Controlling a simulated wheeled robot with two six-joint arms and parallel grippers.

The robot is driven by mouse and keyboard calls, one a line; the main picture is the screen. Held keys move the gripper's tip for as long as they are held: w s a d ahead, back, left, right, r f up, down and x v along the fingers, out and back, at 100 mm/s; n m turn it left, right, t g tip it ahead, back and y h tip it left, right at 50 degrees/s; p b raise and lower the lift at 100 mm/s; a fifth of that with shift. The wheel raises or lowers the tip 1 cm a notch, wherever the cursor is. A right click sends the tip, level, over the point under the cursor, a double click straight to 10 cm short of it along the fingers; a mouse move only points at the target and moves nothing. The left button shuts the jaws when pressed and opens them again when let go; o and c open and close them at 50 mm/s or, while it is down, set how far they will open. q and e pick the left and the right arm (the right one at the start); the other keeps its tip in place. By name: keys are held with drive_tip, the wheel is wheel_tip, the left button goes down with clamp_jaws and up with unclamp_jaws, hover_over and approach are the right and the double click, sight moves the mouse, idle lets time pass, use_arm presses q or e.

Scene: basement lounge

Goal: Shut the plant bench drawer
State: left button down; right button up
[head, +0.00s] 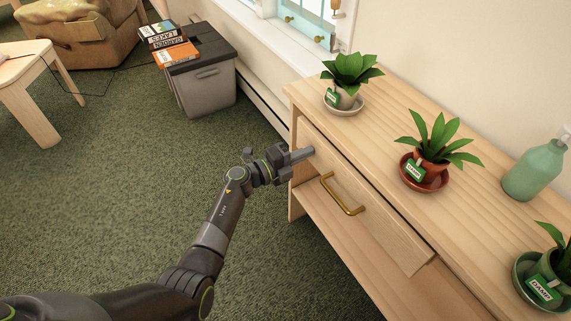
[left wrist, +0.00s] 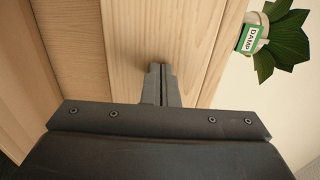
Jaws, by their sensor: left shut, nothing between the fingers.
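The plant bench (head: 395,95) is pale wood and stands along the wall at the right. Its drawer front (head: 375,215) has a brass bar handle (head: 342,196) and seems to stand a little proud of the bench, with a dark line along its top edge. My left gripper (head: 308,153) is shut and empty, its fingertips at the drawer front's far left end, left of the handle. In the left wrist view the closed fingers (left wrist: 162,75) point at pale wood; whether they touch it I cannot tell. My right gripper is out of view.
Potted plants in saucers stand on the bench top: one white pot (head: 347,95), one terracotta pot (head: 430,165), one green pot (head: 548,285). A green bottle (head: 536,172) stands by the wall. The carpet in front is clear.

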use_arm(q)
drive_tip(key=shift+x, duration=1.1)
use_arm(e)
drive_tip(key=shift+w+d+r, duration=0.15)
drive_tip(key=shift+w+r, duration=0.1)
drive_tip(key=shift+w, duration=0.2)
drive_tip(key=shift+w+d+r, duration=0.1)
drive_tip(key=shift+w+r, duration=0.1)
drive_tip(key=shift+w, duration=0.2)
use_arm(q)
drive_tip(key=shift+r, duration=0.25)
